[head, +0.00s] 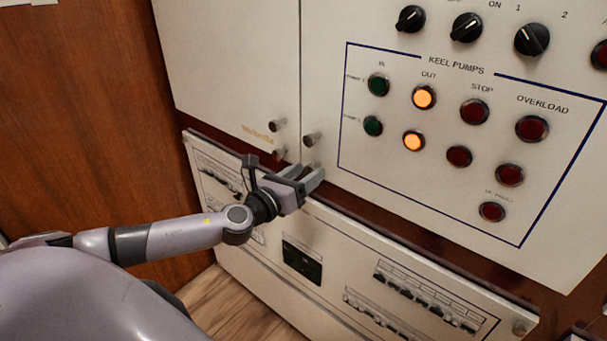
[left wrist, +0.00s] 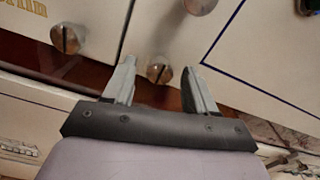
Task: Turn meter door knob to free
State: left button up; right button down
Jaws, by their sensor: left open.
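Small metal knobs sit at the lower corners where two cream cabinet doors meet. The left door has an upper knob (head: 277,125) and a lower knob (head: 279,153). The right door has an upper knob (head: 311,139), which also shows at the top of the left wrist view (left wrist: 200,5). Its lower slotted knob (left wrist: 158,73) appears between my left fingertips in the left wrist view. My left gripper (head: 308,172) is open, its fingers around or just in front of that knob; contact cannot be told. Which knob is the meter door's is not readable. My right gripper is not in view.
The right door carries the keel pumps panel (head: 455,75), with lit orange lamps and black rotary switches above. A lower cream breaker panel (head: 330,290) lies below a dark red-brown strip. A wooden wall (head: 85,110) stands at left.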

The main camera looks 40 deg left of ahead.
pick_arm(q)
grip_shut()
jog(key=c, duration=1.1)
grip_release()
jog(key=shift+n, duration=0.5)
jog(key=shift+o, duration=0.2)
jog(key=shift+n+b, duration=0.45)
jog(key=shift+n, duration=0.55)
jog(key=n, duration=0.3)
jog(key=shift+n, duration=0.3)
jog(key=n, duration=0.2)
jog(key=shift+n, duration=0.4)
jog(key=n, duration=0.2)
jog(key=shift+n, duration=0.4)
jog(key=n+p, duration=0.2)
jog(key=n, duration=0.3)
jog(key=shift+a+n, duration=0.1)
jog(key=shift+n, duration=0.2)
